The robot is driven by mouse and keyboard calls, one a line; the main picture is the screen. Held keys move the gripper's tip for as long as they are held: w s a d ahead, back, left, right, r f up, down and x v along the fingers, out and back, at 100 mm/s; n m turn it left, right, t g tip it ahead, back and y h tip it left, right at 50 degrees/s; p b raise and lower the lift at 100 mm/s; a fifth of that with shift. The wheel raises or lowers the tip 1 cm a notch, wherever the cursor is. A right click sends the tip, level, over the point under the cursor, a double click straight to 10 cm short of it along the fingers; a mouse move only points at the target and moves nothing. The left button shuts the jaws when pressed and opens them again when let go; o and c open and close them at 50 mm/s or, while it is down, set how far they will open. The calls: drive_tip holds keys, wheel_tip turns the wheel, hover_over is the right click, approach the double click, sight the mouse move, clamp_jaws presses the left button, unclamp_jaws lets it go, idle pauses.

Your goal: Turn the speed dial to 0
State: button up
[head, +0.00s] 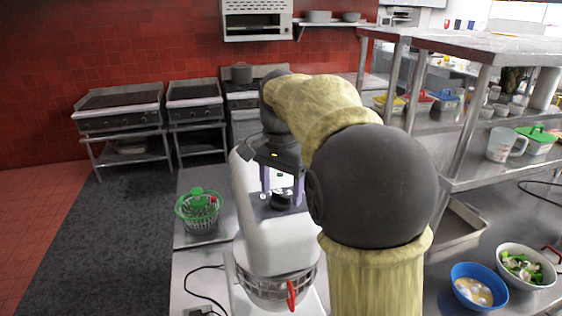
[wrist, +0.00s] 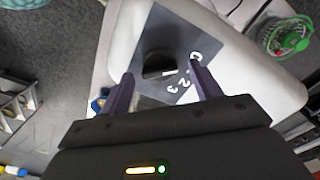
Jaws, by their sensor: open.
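The speed dial is a black round knob (wrist: 158,64) with white number marks beside it on a dark grey panel (wrist: 205,48). The panel is on the top of a large white mixer (head: 256,238). The knob also shows in the head view (head: 281,199), just below the fingers. My gripper (head: 282,188) is open, pointing at the panel. In the wrist view, its two fingers (wrist: 161,72) stand on either side of the knob. Whether they touch it I cannot tell. Part of the number scale is hidden, and the dial's setting cannot be read.
A green salad spinner (head: 198,212) stands on the counter left of the mixer. The mixer's wire bowl guard with a red handle (head: 291,295) is at the front. Steel shelves (head: 470,170) with containers stand at the right. A blue bowl (head: 478,287) is on the lower right counter.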

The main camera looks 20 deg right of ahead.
sight(281, 194)
wheel_tip(281, 194, up, 17)
drive_tip(key=p, duration=0.1)
idle(0.7)
idle(0.4)
